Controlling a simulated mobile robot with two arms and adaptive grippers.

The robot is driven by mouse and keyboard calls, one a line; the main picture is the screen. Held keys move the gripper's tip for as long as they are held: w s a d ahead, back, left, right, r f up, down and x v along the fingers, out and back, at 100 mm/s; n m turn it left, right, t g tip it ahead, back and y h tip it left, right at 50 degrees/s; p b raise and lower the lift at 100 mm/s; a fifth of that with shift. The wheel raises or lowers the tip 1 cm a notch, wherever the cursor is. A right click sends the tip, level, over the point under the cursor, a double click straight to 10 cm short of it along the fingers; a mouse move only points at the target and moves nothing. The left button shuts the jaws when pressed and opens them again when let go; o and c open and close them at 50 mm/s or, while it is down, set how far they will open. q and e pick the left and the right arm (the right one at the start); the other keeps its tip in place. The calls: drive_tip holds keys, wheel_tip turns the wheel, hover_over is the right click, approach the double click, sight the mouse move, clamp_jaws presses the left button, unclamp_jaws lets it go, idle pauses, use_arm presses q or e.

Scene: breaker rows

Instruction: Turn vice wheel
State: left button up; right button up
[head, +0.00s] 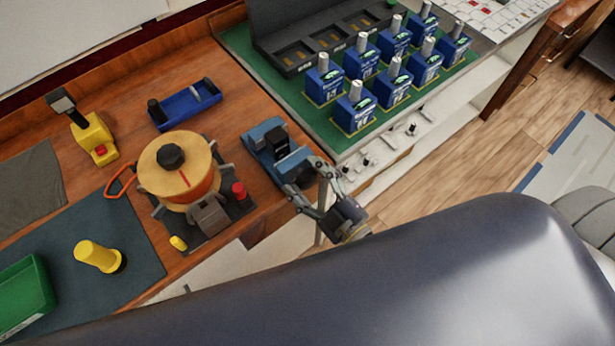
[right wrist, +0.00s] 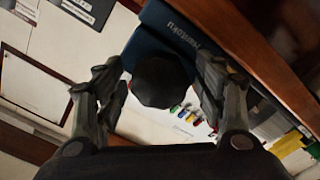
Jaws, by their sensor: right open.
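The blue vice (head: 262,150) sits at the wooden bench's front edge in the head view, with a dark block on top. Its front end is partly hidden by my right gripper (head: 312,182). In the right wrist view the blue vice body (right wrist: 150,40) bears pale lettering. The dark round vice wheel (right wrist: 157,82) shows in front of it. My right gripper (right wrist: 160,88) is open, with one finger on each side of the wheel. I cannot tell whether either finger touches it. My left gripper is not in view.
An orange-and-tan round device (head: 178,170) with a black knob stands left of the vice. Several blue breakers (head: 358,106) stand on a green mat (head: 330,130) behind and right. A blue tray-like holder (head: 186,104) lies at the back left. A yellow cylinder (head: 95,255) is front left.

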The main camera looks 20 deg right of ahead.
drive_tip(key=v, duration=1.2)
idle(0.3)
drive_tip(key=s+d+f+m+g+h+b, duration=0.1)
drive_tip(key=s+d+f+m+g+h, duration=0.15)
drive_tip(key=f, duration=1.15)
drive_tip(key=s+d+f+m+g+h+b, duration=0.1)
drive_tip(key=f+m+g+h, duration=0.2)
drive_tip(key=f, duration=1.2)
drive_tip(key=s+d+f+m+g+b, duration=0.1)
drive_tip(key=s+d+f+m+g, duration=0.1)
drive_tip(key=s+f+g, duration=0.3)
drive_tip(key=s+d+f+m+g+b, duration=0.1)
drive_tip(key=s+f+g, duration=0.4)
drive_tip(key=s+f, duration=0.6)
wheel_tip(320, 180, down, 4)
drive_tip(key=shift+s+d+f+m+h, duration=0.15)
drive_tip(key=shift+s+d+m+h, duration=0.25)
drive_tip(key=shift+d, duration=0.3)
drive_tip(key=shift+w+g, duration=0.1)
drive_tip(key=shift+g, duration=0.15)
